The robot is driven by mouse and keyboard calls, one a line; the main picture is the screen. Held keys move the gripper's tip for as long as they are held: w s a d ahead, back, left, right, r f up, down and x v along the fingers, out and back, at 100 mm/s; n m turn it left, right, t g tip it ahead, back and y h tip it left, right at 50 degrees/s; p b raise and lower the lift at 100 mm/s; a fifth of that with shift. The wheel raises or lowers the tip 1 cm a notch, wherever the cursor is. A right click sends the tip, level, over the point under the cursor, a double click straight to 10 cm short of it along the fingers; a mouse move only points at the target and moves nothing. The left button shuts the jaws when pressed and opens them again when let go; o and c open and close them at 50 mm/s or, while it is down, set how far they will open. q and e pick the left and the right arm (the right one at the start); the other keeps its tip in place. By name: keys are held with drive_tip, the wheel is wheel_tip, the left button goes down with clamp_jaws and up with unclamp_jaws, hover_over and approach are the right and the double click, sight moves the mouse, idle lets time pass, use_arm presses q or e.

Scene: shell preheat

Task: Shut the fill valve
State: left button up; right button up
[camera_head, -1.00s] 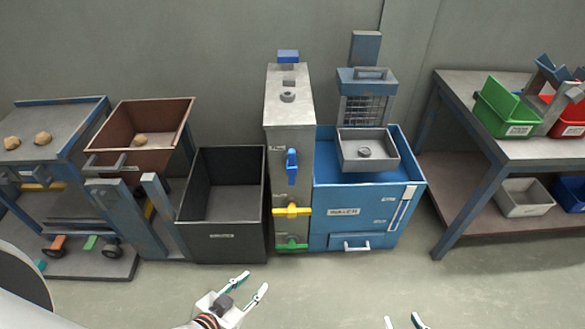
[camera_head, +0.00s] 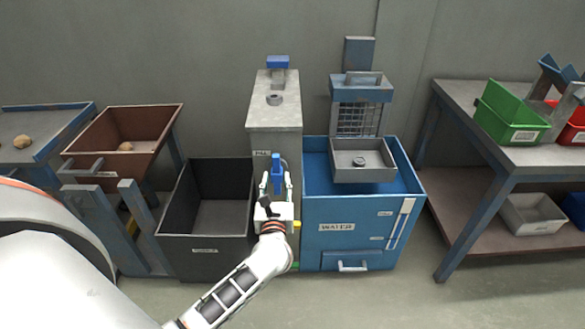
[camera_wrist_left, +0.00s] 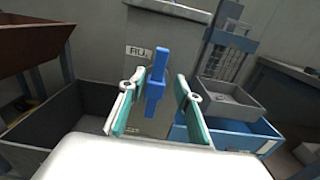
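The blue valve handle (camera_head: 276,170) stands upright on the front of the tall grey column (camera_head: 274,140). In the left wrist view the blue handle (camera_wrist_left: 154,85) is upright in front of a label, partly readable as "FILL". My left gripper (camera_head: 276,183) is open, with one finger on each side of the handle. In the wrist view gaps show between the handle and both fingers (camera_wrist_left: 158,92). Below, a yellow handle (camera_head: 297,225) and a green one are mostly hidden by my left arm. My right gripper is out of view.
A blue water tank (camera_head: 335,255) stands right of the column, with a grey tray (camera_head: 345,173) over it. A dark open bin (camera_head: 205,257) and a brown bin (camera_head: 95,145) are to the left. A workbench (camera_head: 520,155) with coloured bins is at the right.

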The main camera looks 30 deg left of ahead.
sight(276, 167)
use_arm(q)
drive_tip(key=x, duration=0.7)
drive_tip(key=shift+w+a, duration=0.2)
drive_tip(key=shift+a, duration=0.1)
clamp_jaws()
